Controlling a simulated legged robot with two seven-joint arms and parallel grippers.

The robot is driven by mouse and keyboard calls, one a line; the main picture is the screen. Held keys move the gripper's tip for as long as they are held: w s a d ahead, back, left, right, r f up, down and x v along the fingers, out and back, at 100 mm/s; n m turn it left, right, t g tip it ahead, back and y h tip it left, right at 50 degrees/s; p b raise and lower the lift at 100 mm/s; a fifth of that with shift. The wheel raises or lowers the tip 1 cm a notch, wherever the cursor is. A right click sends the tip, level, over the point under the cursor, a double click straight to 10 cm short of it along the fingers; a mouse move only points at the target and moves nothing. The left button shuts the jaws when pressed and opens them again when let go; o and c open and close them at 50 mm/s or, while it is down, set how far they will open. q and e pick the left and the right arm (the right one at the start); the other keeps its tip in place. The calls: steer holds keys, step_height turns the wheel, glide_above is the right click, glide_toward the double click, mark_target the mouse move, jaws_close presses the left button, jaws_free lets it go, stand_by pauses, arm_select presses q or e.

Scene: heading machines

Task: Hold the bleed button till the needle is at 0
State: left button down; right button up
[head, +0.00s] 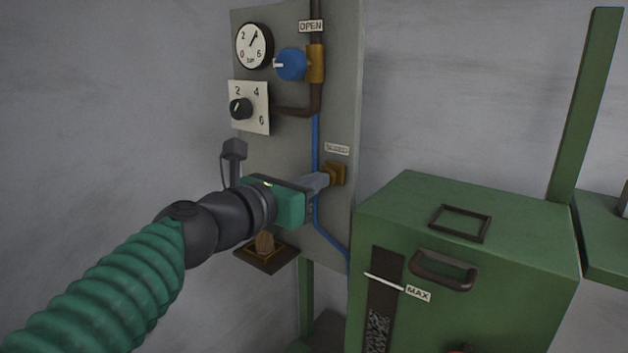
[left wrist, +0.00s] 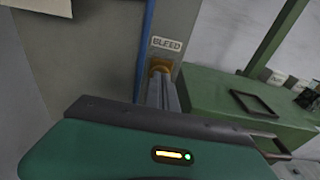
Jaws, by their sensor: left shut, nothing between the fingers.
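The grey panel (head: 285,140) carries a round white gauge (head: 254,46). Its needle points up and to the right, between the 2 and the 6, not at the 0. The brass bleed fitting (head: 338,174) sits low on the panel's right side, under a small label. In the left wrist view the label (left wrist: 166,44) reads BLEED, above the brass fitting (left wrist: 160,66). My left gripper (head: 326,180) is shut and empty, its fingertips at the fitting. The fingers cover the button itself, so I cannot tell whether it is pressed in. My right gripper is not in view.
A blue valve knob (head: 291,64) sits beside an OPEN label (head: 311,26). A black dial (head: 241,108) is below the gauge. A green cabinet (head: 465,240) with a handle stands close at right. A small dark tray (head: 266,254) is under my wrist.

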arm_select(q)
steer(key=shift+w+d+p, duration=0.3)
steer(key=shift+w+d, duration=0.1)
steer(key=shift+w, duration=0.15)
steer(key=shift+d+f, duration=0.1)
steer(key=shift+f, duration=0.05)
stand_by(1.0)
